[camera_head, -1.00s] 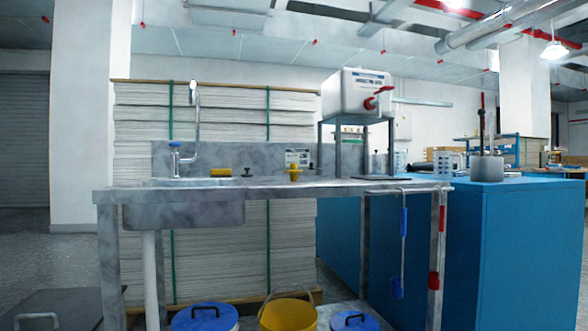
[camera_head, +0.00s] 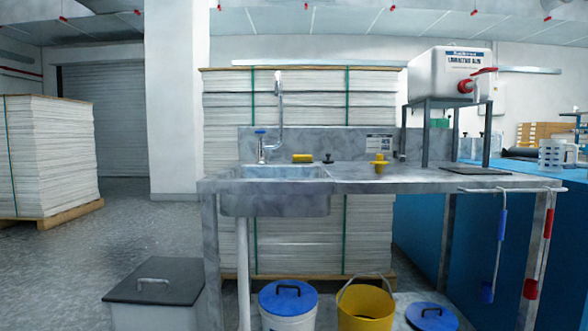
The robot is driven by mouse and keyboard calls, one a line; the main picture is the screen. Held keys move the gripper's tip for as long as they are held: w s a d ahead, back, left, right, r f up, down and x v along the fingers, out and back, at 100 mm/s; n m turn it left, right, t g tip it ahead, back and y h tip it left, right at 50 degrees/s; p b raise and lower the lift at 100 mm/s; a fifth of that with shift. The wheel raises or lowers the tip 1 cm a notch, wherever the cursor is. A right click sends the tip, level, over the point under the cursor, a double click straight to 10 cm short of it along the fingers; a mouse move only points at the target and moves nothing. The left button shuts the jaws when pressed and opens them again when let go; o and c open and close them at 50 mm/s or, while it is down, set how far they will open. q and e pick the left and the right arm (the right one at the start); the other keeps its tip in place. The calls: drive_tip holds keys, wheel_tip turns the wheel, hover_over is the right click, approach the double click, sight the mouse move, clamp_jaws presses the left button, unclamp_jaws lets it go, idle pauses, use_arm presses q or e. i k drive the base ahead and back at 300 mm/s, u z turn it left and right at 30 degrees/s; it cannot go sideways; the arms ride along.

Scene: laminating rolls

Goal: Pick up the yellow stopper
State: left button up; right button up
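The yellow stopper (camera_head: 379,163) stands upright on the grey stone-look sink counter (camera_head: 420,188), right of the basin. It has a wide flange with a narrower part above. A small black stopper (camera_head: 328,158) sits to its left behind the basin. A yellow block-like item (camera_head: 302,158), perhaps a sponge, lies left of that. Neither of my grippers is in view.
The sink basin (camera_head: 275,205) has a tap (camera_head: 279,110) behind it. A white tank (camera_head: 448,75) stands on a metal frame at right. Below are a blue-lidded bucket (camera_head: 288,305), a yellow bucket (camera_head: 366,308) and a black-lidded bin (camera_head: 155,281). Tools hang at the right front.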

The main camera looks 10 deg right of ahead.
sight(379, 163)
drive_tip(key=u, duration=1.05)
drive_tip(key=i, duration=0.8)
drive_tip(key=z, duration=3.05)
